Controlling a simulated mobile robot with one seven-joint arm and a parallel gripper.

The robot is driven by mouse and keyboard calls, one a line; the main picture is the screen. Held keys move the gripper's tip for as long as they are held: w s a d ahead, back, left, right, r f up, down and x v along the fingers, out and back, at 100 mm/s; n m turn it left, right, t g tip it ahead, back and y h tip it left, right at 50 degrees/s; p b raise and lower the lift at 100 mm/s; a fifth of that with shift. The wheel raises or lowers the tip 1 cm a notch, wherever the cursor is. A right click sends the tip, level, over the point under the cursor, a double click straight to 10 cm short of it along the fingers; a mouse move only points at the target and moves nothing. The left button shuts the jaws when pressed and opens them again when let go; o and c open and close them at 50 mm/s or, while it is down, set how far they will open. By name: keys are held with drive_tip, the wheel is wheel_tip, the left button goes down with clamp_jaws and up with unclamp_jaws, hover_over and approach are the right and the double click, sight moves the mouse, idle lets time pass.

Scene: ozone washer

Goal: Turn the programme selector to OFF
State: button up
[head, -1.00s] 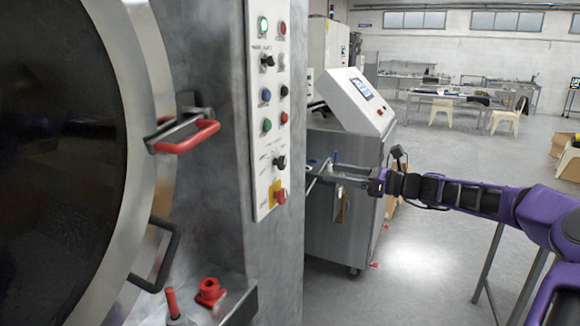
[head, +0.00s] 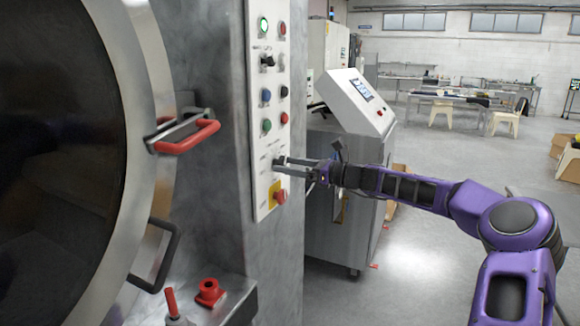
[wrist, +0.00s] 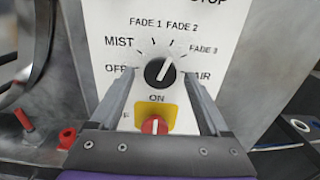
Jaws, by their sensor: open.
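The programme selector is a black round knob (wrist: 160,71) with a white pointer line, on the white control panel (wrist: 95,20). Labels OFF, MIST, FADE 1, FADE 2, FADE 3 and AIR ring it. OFF is at its left. The pointer appears to aim up and slightly right, near FADE 2. My gripper (wrist: 157,75) is open, with one finger left and one finger right of the knob. Contact cannot be told. In the head view my gripper (head: 279,166) reaches the panel from the right and partly hides the knob.
Just below the knob is a red switch (wrist: 154,126) on a yellow plate, also in the head view (head: 280,196). Several buttons (head: 266,95) sit above on the panel. The round door with a red handle (head: 186,138) is at left. A steel console (head: 355,105) stands behind my arm.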

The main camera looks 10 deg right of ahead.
drive_tip(key=shift+c, duration=0.2)
clamp_jaws()
drive_tip(key=shift+f+n+b, duration=0.1)
drive_tip(key=shift+n+b, duration=0.2)
drive_tip(key=shift+n, duration=0.1)
drive_tip(key=n+b, duration=0.6)
drive_tip(key=n, duration=1)
drive_tip(key=shift+d+n, duration=0.1)
drive_tip(key=shift+n, duration=0.2)
drive_tip(key=n, duration=0.6)
drive_tip(key=shift+r, duration=0.2)
drive_tip(key=shift+n, duration=0.4)
